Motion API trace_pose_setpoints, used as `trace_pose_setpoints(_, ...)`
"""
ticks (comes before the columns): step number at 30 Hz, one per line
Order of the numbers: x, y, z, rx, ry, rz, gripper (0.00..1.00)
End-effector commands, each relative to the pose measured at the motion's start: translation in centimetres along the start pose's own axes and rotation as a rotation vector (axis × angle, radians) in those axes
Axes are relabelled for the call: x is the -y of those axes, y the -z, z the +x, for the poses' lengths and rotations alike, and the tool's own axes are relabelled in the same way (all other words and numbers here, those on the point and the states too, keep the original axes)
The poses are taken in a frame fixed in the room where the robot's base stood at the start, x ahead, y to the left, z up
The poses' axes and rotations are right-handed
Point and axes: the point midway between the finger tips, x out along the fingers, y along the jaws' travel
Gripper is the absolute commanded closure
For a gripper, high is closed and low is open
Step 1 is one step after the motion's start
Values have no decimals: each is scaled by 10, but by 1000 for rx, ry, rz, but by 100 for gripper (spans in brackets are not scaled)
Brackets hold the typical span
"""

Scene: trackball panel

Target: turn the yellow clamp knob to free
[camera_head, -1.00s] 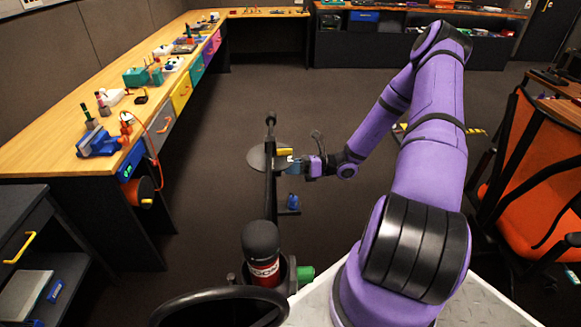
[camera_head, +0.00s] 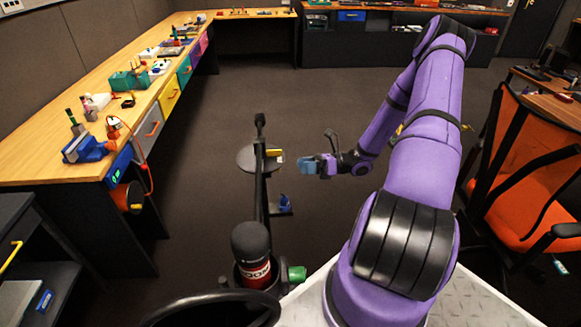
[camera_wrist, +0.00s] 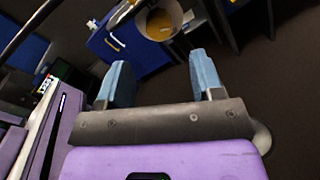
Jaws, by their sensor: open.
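A small yellow part (camera_head: 274,153), which looks like the clamp knob, sticks out to the right from a dark upright post (camera_head: 261,190). Its turn position is too small to tell. My gripper (camera_head: 302,164) is to the right of it, apart from it, with its blue fingers pointing left. In the wrist view my gripper (camera_wrist: 163,80) has its two blue fingers spread with nothing between the tips. A pale round thing (camera_wrist: 165,12) with a yellow-orange patch shows beyond the fingers; I cannot tell whether it is part of the clamp.
A grey disc (camera_head: 244,158) is behind the post, and a small blue item (camera_head: 285,203) is low beside it. A long workbench (camera_head: 60,140) runs along the left. An orange chair (camera_head: 520,205) stands at the right. Open floor surrounds my gripper.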

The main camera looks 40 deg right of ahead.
Motion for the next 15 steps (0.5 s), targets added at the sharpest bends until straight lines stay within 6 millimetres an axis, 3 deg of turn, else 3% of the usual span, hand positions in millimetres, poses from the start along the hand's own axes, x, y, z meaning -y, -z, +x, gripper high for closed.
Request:
trace_pose_setpoints(6, 0, 0, -24, 0, 1, -1, 39)
trace_pose_setpoints(15, 0, 0, -29, 0, -1, 0, 39)
